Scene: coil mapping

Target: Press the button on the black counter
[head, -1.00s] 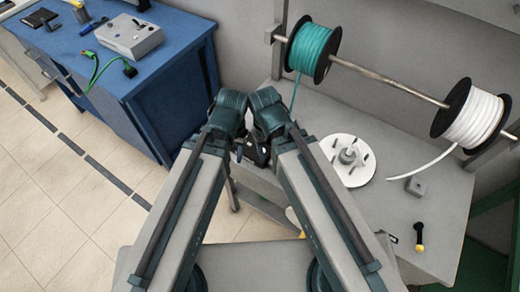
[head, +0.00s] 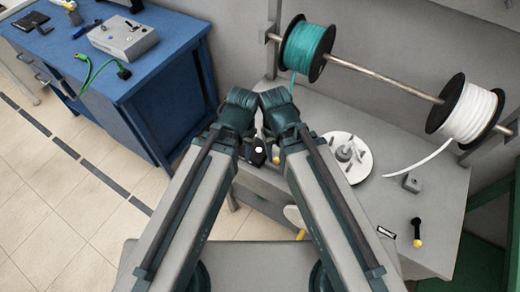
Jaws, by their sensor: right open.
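A small black counter (head: 256,155) with a round white button (head: 258,150) on top shows in the gap between my two forearms. It is at the left edge of the grey workbench (head: 390,205). My right gripper (head: 275,150) is just to the right of the counter, mostly covered by my right arm; it is open, and I cannot tell whether it touches the counter. A small yellow spot shows beside it. My left gripper is hidden behind my left arm.
A teal coil (head: 305,47) and a white coil (head: 471,115) hang on a rod above the bench. A blue table (head: 150,80) stands at left.

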